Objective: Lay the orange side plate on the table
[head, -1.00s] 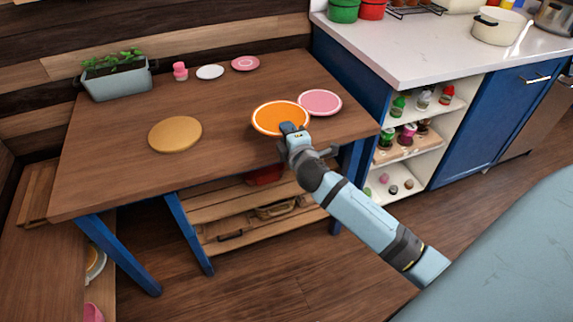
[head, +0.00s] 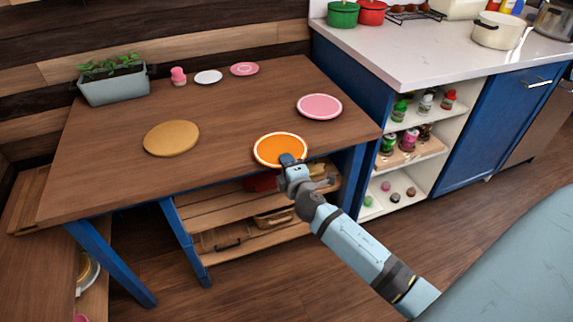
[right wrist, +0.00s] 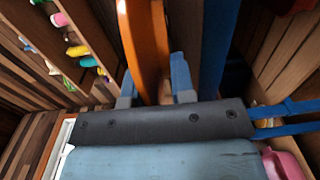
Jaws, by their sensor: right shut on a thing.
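The orange side plate (head: 278,147) has a pale ring near its rim and shows nearly face-on in the head view, over the table's front edge. My right gripper (head: 290,160) is shut on its near rim. In the right wrist view the orange plate (right wrist: 141,40) stands edge-on between the two fingers (right wrist: 154,88). The wooden table (head: 225,110) has blue legs. I cannot tell whether the plate touches the tabletop. My left gripper is not in view.
A pink plate (head: 320,106) lies on the table behind the orange one. A round tan board (head: 171,138) lies to the left. A planter (head: 114,86), a pink shaker (head: 178,76), a white saucer (head: 208,77) and a pink saucer (head: 244,69) stand at the back. The table's middle is clear.

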